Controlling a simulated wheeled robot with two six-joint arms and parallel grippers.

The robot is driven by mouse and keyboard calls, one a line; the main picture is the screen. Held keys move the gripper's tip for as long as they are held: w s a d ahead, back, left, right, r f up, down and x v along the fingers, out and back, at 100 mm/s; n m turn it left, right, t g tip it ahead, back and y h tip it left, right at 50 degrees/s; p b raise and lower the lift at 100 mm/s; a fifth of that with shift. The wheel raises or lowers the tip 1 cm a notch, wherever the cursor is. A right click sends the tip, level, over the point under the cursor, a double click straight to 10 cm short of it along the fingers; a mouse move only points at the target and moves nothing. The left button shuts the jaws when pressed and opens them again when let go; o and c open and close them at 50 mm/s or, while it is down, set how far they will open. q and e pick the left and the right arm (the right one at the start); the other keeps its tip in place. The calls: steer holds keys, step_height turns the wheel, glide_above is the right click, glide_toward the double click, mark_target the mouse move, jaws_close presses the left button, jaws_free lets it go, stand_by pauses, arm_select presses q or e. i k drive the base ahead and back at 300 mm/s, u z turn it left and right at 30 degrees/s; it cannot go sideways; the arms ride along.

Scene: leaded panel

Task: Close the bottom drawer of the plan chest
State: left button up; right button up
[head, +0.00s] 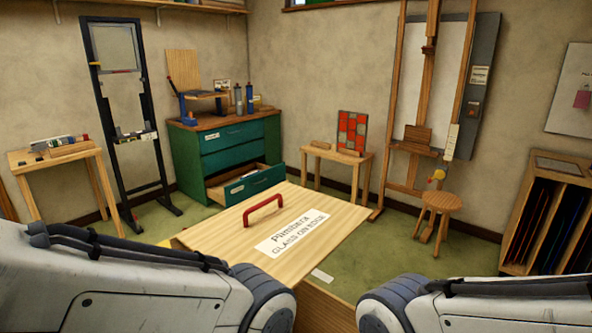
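The green plan chest (215,150) stands against the back wall, left of the middle of the head view. It has a wooden top. Its bottom drawer (256,184) is pulled out toward the right and front, and part of its inside shows. The drawers above it look shut. Parts of my two arms show at the lower left and lower right. Both grippers are out of the picture, well short of the chest as far as I can see.
A large wooden box (335,217) with a red handle and a label stands close in front of me, between me and the drawer. A black frame stand (150,165) is left of the chest. A small bench (338,158) and a stool (442,203) stand right. Green floor (160,228) shows left.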

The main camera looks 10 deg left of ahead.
mark_target(227, 189)
steer(key=k, duration=1)
steer(key=u, duration=1.6)
steer(key=i, duration=6.55)
steer(key=z, duration=0.55)
